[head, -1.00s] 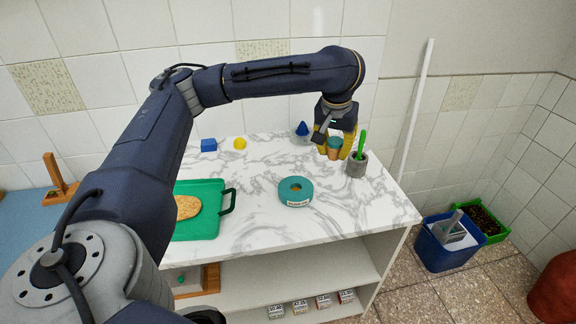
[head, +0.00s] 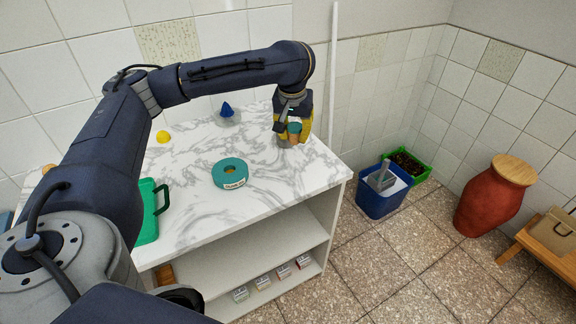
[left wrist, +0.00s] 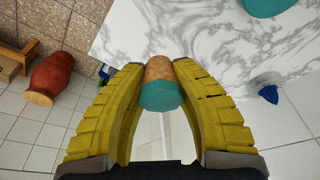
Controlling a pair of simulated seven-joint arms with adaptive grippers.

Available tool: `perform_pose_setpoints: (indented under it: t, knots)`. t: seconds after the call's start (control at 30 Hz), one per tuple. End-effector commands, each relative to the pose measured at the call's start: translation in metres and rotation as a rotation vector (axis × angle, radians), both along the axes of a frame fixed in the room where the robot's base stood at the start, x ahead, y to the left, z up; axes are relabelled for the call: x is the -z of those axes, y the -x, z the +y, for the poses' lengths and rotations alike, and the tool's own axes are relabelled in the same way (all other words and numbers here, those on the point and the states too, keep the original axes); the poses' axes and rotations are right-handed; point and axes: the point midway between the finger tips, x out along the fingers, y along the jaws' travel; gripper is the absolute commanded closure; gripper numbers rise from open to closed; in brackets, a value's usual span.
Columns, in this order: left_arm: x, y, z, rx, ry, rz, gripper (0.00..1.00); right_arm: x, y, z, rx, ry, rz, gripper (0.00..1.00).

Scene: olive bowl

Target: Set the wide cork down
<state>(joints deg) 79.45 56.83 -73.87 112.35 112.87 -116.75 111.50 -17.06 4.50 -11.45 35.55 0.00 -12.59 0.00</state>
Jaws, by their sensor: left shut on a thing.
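The wide cork (left wrist: 160,72), a tan cork piece with a teal end, is pinched between the yellow fingers of my left gripper (left wrist: 158,88) in the left wrist view. In the head view my left gripper (head: 295,128) holds the cork (head: 294,129) near the back right corner of the marble counter (head: 200,215). I cannot tell how high the cork is above the counter. My right gripper is not in view.
A blue cone in a dish (head: 228,112) and a yellow piece (head: 163,136) stand further back. The counter's front right is clear. A blue bin (head: 383,194) stands on the floor.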

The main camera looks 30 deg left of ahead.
Motion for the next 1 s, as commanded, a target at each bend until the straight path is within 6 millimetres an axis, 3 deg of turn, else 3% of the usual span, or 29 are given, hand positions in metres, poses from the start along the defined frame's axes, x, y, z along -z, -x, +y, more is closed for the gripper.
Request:
perform_pose_setpoints:
  t: [0.2,0.5,1.0]
  knots:
    - [0.045,0.001,-0.001,0.000,0.002,0.006,0.99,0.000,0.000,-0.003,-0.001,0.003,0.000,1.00]
    - [0.095,0.001,-0.001,0.000,0.001,0.003,0.99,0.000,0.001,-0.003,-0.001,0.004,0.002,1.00]
    - [0.126,0.000,-0.001,0.000,0.001,0.002,0.99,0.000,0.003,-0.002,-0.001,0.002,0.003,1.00]
